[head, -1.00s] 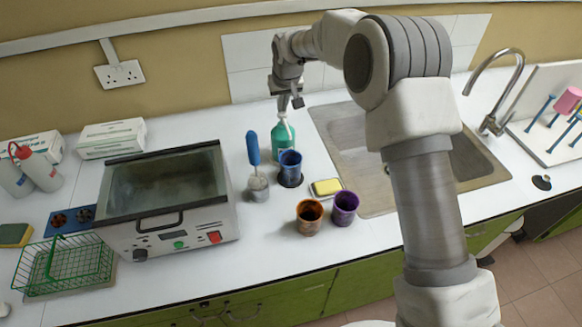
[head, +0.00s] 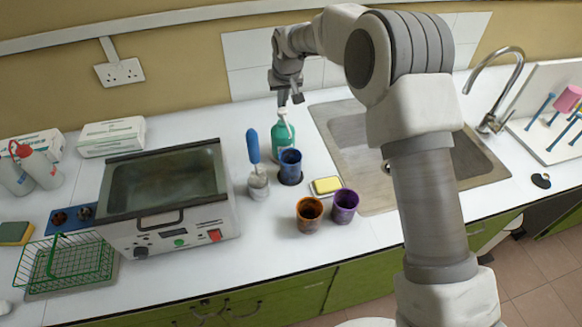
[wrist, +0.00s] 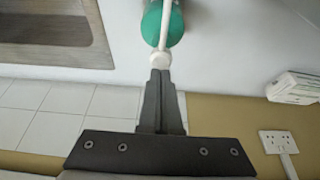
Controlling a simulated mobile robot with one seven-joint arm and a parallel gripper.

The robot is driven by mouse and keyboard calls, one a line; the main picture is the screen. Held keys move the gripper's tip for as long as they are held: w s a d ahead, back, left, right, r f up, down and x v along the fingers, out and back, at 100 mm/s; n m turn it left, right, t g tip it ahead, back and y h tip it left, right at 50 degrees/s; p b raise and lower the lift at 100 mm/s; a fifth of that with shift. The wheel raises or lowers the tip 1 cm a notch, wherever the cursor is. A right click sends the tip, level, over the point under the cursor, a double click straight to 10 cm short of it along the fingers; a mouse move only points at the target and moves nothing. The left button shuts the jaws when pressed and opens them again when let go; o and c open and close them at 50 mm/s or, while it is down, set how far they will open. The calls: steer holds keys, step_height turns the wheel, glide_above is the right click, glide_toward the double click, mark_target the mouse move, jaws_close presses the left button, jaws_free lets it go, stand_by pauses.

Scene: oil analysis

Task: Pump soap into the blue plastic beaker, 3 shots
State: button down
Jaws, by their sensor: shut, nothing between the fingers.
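A green soap bottle (head: 283,137) with a white pump head stands on the counter in the head view. Its green body (wrist: 163,22) and white pump top (wrist: 161,60) also show in the wrist view. My gripper (head: 291,103) is shut and empty, directly above the pump. In the wrist view my gripper (wrist: 161,75) has its fingertips at the white pump top; I cannot tell if they touch it. The blue beaker (head: 290,162) stands upright on a dark round base just in front of the bottle. Its contents cannot be made out.
A blue-handled brush in a holder (head: 255,165) stands left of the beaker. An orange cup (head: 309,214), a purple cup (head: 344,205) and a sponge on a dish (head: 327,186) are in front. The sink (head: 350,140) lies right, a water bath (head: 165,200) left.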

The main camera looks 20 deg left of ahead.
steer(key=shift+f+b, duration=0.9)
steer(key=shift+f, duration=0.45)
steer(key=shift+s, duration=0.1)
steer(key=shift+r, duration=0.15)
steer(key=shift+r+p, duration=0.85)
steer(key=shift+r, duration=0.5)
step_height(320, 180, up, 6)
steer(key=p, duration=0.3)
steer(key=shift+r, duration=0.1)
